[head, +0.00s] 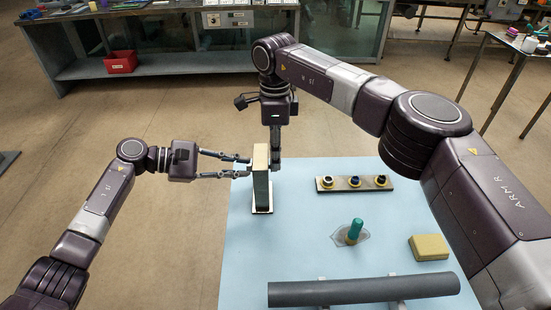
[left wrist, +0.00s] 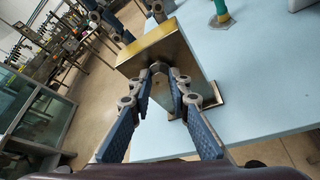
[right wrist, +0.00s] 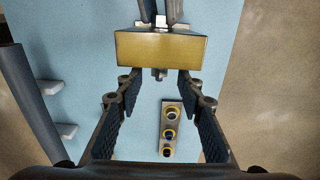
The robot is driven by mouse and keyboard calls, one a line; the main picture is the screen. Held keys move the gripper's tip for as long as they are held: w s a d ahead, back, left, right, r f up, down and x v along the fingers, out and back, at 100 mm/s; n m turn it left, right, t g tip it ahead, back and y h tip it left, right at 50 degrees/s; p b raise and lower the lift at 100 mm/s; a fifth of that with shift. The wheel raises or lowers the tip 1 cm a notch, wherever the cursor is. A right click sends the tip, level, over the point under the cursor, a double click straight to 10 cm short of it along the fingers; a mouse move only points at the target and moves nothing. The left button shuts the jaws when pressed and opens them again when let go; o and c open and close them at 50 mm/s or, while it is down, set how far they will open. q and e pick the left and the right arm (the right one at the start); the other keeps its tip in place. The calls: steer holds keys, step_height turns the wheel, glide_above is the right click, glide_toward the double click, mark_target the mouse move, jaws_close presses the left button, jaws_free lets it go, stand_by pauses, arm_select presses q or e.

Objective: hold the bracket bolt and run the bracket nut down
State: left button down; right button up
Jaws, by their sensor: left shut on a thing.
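The bracket (head: 261,185) is an upright brass-coloured block on a flat foot at the table's left side. It also shows in the left wrist view (left wrist: 160,48) and from above in the right wrist view (right wrist: 160,48). My left gripper (head: 247,167) is at the bracket's left face, its fingertips (left wrist: 172,74) shut on what looks like the bolt head, mostly hidden between them. My right gripper (right wrist: 157,80) is open, its fingers spread beside the bracket's opposite face. A small metal bolt end or nut (right wrist: 160,74) sticks out there between the fingers, touching neither; which it is, I cannot tell.
A dark tray (head: 340,184) with three ringed pieces lies right of the bracket. A teal-handled item (head: 355,229), a yellow block (head: 428,247) and a long grey tube (head: 363,289) on supports lie nearer. Bare blue table (head: 300,245) lies between them.

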step_height(320, 180, up, 10)
steer(key=shift+f, duration=0.2)
steer(key=shift+w, duration=0.1)
steer(key=d+f+y, duration=0.4)
steer(key=d+y, duration=0.5)
steer(key=d, duration=0.1)
steer(key=x, duration=1.2)
steer(key=shift+f, duration=0.15)
steer(key=shift+d, duration=0.1)
steer(key=shift+c, duration=0.2)
jaws_close()
